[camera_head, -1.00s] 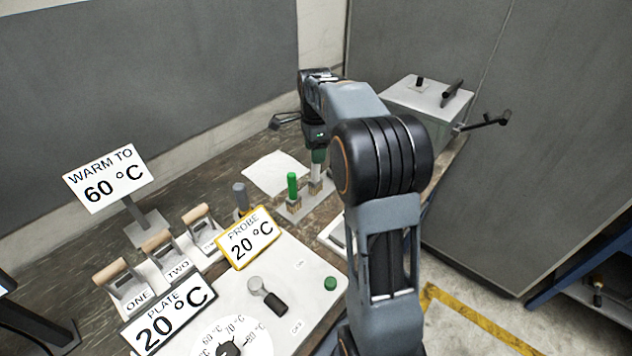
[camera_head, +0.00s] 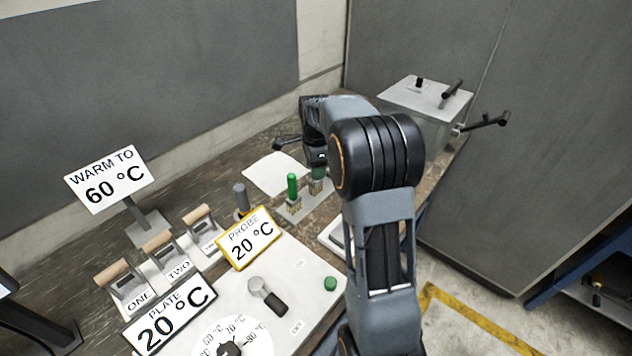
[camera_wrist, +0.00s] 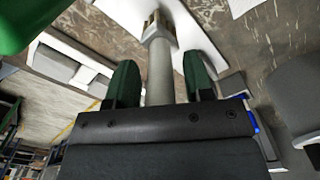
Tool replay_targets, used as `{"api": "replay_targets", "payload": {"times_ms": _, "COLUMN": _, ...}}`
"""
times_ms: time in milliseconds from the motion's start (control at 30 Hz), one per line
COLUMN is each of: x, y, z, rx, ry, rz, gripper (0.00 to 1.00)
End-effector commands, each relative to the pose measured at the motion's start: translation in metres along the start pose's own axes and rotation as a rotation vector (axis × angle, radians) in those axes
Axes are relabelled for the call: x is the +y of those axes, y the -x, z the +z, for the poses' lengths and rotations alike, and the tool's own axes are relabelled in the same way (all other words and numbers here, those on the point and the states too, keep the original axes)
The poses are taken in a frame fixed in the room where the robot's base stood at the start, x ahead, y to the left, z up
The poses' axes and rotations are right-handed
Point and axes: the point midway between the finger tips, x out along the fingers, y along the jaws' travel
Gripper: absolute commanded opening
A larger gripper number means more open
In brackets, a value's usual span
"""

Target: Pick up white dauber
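The white dauber (camera_wrist: 160,72) shows in the wrist view as a pale upright handle between my two green fingers. My gripper (camera_wrist: 160,82) is open around the handle, with a gap on each side. In the head view my gripper (camera_head: 318,160) is down over the dauber and hides its handle; only the tan base (camera_head: 316,187) shows below. The green dauber (camera_head: 292,185) stands upright just to the left on the same plate, and its green handle fills the wrist view's upper left corner (camera_wrist: 22,22).
A white sheet (camera_head: 272,172) lies behind the daubers. A grey peg (camera_head: 241,197), a yellow-framed probe sign (camera_head: 248,240) and wooden-handled levers (camera_head: 202,232) stand at left. A white-topped box (camera_head: 425,97) with dark handles stands behind right.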

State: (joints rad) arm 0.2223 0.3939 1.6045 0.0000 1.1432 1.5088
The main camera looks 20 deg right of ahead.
Motion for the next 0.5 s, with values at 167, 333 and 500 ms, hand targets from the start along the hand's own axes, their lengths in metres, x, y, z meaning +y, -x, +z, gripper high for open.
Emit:
{"api": "replay_targets", "payload": {"times_ms": 167, "x": 0.0000, "y": 0.0002, "z": 0.0001, "rx": 0.000, "ry": 0.000, "rz": 0.000, "gripper": 0.30}}
{"api": "replay_targets", "payload": {"times_ms": 333, "x": 0.0000, "y": 0.0002, "z": 0.0000, "rx": 0.000, "ry": 0.000, "rz": 0.000, "gripper": 0.14}}
{"api": "replay_targets", "payload": {"times_ms": 500, "x": -0.0001, "y": 0.0006, "z": 0.0000, "rx": 0.000, "ry": 0.000, "rz": -0.001, "gripper": 0.02}}
